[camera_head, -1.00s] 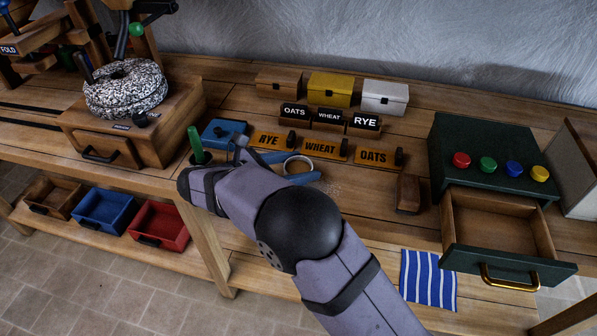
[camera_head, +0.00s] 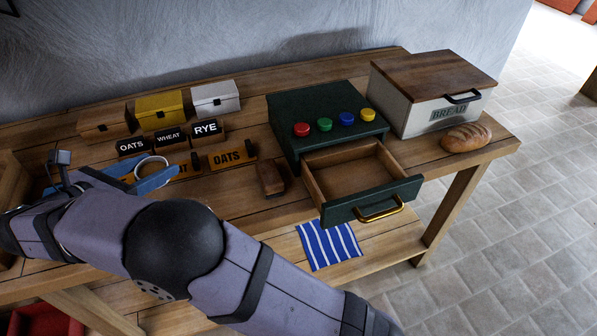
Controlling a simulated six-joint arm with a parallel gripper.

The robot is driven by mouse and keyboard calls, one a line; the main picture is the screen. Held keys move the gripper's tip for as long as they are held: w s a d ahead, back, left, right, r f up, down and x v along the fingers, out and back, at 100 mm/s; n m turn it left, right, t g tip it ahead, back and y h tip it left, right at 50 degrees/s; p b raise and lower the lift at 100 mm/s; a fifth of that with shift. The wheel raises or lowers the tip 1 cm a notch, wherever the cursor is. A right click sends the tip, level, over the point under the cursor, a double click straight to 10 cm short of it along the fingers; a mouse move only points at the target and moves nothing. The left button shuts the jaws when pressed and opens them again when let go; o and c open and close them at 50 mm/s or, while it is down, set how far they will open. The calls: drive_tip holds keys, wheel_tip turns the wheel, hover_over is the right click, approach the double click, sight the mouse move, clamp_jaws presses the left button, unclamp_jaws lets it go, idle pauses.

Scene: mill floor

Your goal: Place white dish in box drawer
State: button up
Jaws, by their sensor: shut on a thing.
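The white dish (camera_head: 152,163) shows as a small pale round rim at the left of the head view. My gripper (camera_head: 152,178) has blue fingers and is shut on the dish, in front of the orange signs. My arm and the fingers hide part of the dish and the bench around it. The dark green box (camera_head: 288,108) stands right of my gripper, with red, green, blue and yellow knobs on top. Its drawer (camera_head: 345,213) is pulled out at the front, with a brass handle, and its wooden inside looks empty.
A small brown wooden block (camera_head: 270,180) lies between my gripper and the drawer, beside the orange OATS sign (camera_head: 232,154). A white bread bin (camera_head: 415,112) and a loaf (camera_head: 466,137) are right of the box. A striped blue cloth (camera_head: 329,246) lies below the drawer.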

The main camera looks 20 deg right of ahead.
drive_tip(key=w+d+r+m+g+h+p, duration=0.1)
drive_tip(key=w+d+r+m+g, duration=0.15)
drive_tip(key=d, duration=0.55)
drive_tip(key=w+d+r+m+g+h+p, duration=0.1)
drive_tip(key=w+d+r+h+p, duration=0.2)
drive_tip(key=d, duration=0.4)
drive_tip(key=m+g+p, duration=0.2)
drive_tip(key=m+g, duration=0.4)
hover_over(347, 186)
wheel_tip(347, 186, down, 4)
drive_tip(key=shift+f+g, duration=0.25)
drive_tip(key=shift+f+p, duration=0.4)
drive_tip(key=shift+f, duration=4.55)
drive_tip(key=shift+f, duration=0.1)
